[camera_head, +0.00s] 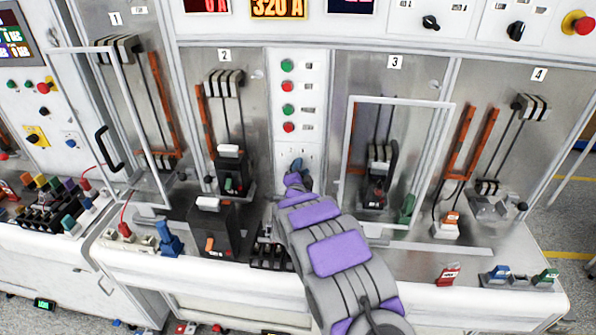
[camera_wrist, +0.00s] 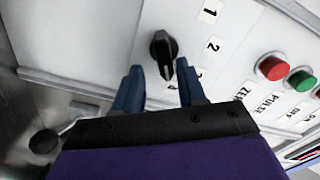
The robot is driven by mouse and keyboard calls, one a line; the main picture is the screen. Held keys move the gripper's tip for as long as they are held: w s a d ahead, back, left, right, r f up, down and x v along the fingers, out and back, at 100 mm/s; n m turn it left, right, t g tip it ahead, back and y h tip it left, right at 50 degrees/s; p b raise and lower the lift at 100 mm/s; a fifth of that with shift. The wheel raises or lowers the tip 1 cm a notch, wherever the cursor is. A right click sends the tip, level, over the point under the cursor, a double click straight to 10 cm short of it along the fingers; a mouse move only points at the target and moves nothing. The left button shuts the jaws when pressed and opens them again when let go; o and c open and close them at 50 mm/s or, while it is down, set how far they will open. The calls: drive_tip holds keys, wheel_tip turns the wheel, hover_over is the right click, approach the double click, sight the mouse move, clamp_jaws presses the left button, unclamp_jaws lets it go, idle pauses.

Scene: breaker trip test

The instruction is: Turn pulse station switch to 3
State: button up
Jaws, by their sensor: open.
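The pulse station switch is a black knob (camera_wrist: 163,53) on a white panel in the wrist view. Labels 1, 2 and a partly hidden 3 run down its right side. Its grip lies nearly upright in that picture; which number it points to I cannot tell. My gripper (camera_wrist: 159,74) is open, its two blue fingers either side of the knob's lower end in the picture. Whether they touch it I cannot tell. In the head view my gripper (camera_head: 297,168) is at the bottom of the central white panel (camera_head: 313,75), hiding the knob.
Red (camera_wrist: 271,67) and green (camera_wrist: 301,79) buttons sit right of the labels in the wrist view. In the head view, a framed clear door (camera_head: 350,130) stands open at bay 3, right of my arm. A black breaker unit (camera_head: 213,235) stands on the ledge to the left.

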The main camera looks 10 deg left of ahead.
drive_tip(key=a, duration=0.3)
drive_tip(key=shift+a+f, duration=0.3)
drive_tip(key=shift+a, duration=0.05)
drive_tip(key=shift+c, duration=1.2)
drive_tip(key=shift+a, duration=0.15)
drive_tip(key=shift+c, duration=0.8)
drive_tip(key=shift+w+d+r, duration=0.1)
drive_tip(key=shift+d, duration=0.6)
drive_tip(key=shift+c, duration=1.4)
drive_tip(key=shift+d+r, duration=0.1)
drive_tip(key=shift+d, duration=0.45)
clamp_jaws()
drive_tip(key=shift+a, duration=0.1)
